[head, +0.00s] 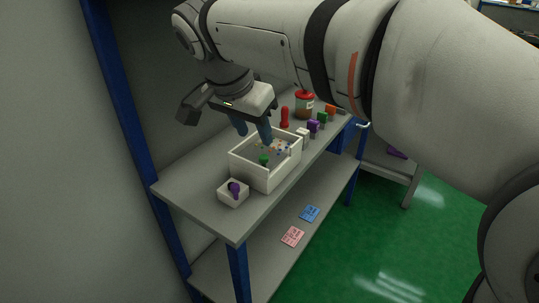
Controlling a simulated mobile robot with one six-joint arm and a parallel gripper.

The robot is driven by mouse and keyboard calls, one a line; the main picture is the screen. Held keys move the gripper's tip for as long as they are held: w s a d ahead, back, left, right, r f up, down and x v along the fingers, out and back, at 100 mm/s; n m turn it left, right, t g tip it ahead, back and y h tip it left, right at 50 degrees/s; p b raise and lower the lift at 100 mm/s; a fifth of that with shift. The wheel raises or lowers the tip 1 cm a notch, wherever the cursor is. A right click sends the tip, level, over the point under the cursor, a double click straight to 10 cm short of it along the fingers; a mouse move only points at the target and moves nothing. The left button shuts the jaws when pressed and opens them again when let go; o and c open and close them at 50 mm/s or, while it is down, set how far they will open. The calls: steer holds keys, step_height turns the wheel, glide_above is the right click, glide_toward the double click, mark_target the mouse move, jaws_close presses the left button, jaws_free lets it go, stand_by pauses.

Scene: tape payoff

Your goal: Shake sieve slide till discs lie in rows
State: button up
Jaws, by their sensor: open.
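A white open box (265,176) stands on the grey shelf top. Small coloured discs (277,147) lie inside it toward the far side; they are too small to tell their arrangement. A green knob-like piece (264,160) shows inside near the front wall; I cannot tell whether it belongs to a slide. My gripper (254,136) points down at the box's far left edge, its dark blue-grey fingers apart. The fingers hide part of the box's rim and interior. I see nothing held between them.
A small white block with a purple knob (234,189) stands in front of the box. A red bottle-shaped piece (284,117), a red-lidded jar (304,105) and several coloured blocks (314,126) stand behind. Pink (292,236) and blue (310,213) cards lie on the lower shelf. The front left shelf top is clear.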

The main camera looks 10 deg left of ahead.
mark_target(263, 157)
steer(key=b+x, duration=0.2)
steer(key=x, duration=0.5)
steer(key=shift+w+a+f, duration=0.1)
steer(key=shift+f, duration=0.15)
jaws_close()
stand_by(0.4)
